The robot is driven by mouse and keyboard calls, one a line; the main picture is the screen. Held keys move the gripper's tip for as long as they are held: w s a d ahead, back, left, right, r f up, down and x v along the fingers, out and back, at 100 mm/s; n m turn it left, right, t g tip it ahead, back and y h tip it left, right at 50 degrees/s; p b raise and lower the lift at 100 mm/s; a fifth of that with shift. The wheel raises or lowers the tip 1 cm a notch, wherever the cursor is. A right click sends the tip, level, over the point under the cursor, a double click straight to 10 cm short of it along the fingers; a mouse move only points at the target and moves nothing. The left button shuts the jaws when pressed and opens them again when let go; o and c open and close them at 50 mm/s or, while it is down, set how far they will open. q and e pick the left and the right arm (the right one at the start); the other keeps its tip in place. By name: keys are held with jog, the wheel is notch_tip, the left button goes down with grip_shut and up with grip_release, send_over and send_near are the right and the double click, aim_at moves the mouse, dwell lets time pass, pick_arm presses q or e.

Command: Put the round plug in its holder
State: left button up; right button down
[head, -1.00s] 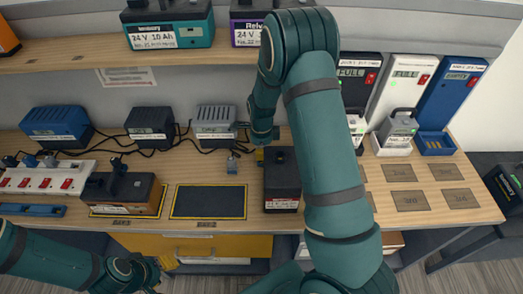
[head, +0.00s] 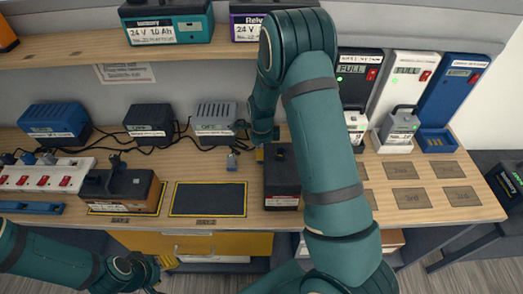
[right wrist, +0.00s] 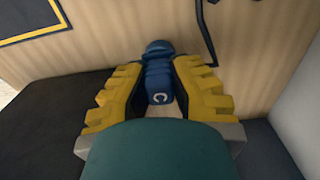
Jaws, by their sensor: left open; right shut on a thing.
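A blue round-topped plug (right wrist: 158,72) marked C stands between the yellow fingers of my right gripper (right wrist: 160,88) in the right wrist view. The gripper is shut on it. In the head view my right gripper (head: 260,154) is low over the table, just left of a black battery; the forearm and wrist partly hide what it holds. A small grey-blue plug (head: 232,162) shows left of it; I cannot tell whether it is the held one. My left gripper (head: 158,273) is open and empty at the table's front edge. I cannot make out the plug's holder.
A black battery (head: 282,178) stands beside my right gripper. An empty yellow-edged mat (head: 207,199) lies to its left, then another battery (head: 128,187) and a white power strip (head: 45,178). Chargers (head: 214,122) with black cables line the back. Numbered squares (head: 405,197) are bare.

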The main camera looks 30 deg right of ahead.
jog(key=shift+f, duration=0.2)
jog(key=c, duration=0.9)
grip_release()
jog(key=shift+r, duration=3.75)
